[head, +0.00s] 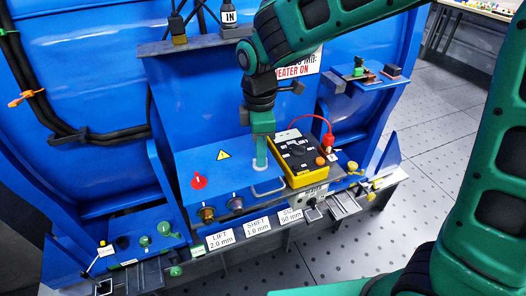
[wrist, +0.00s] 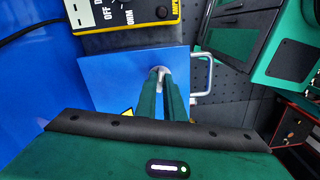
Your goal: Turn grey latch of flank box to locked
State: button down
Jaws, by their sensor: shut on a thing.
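The flank box (head: 235,168) is a blue box on the side of the large blue housing, with a yellow warning triangle on its top. My gripper (head: 261,162) points down onto the box top, its green fingers shut on the grey latch (head: 260,168). Only a pale grey rim of the latch shows around the fingertips. In the wrist view the gripper (wrist: 160,75) is also shut there, with the latch (wrist: 157,70) mostly hidden, so its turn angle cannot be told. The blue box top (wrist: 115,85) surrounds it.
A yellow meter (head: 299,160) with a black dial stands close to the right of the fingers, with a red lead. A metal handle (head: 268,188) is at the box edge. A red knob (head: 199,181) is to the left. Labelled plates (head: 257,225) line the front rail.

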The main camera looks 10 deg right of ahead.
jog(key=m, duration=0.3)
jog(key=shift+w+r+m, duration=0.15)
jog(key=shift+w+m, duration=0.2)
jog(key=shift+m, duration=0.05)
jog(key=m, duration=0.3)
jog(key=shift+m, duration=0.3)
jog(key=m, duration=0.3)
jog(key=shift+m, duration=2.3)
jog(key=shift+d, duration=0.1)
jog(key=c, duration=1.9)
grip_release()
jog(key=shift+o, duration=0.2)
jog(key=shift+s, duration=0.1)
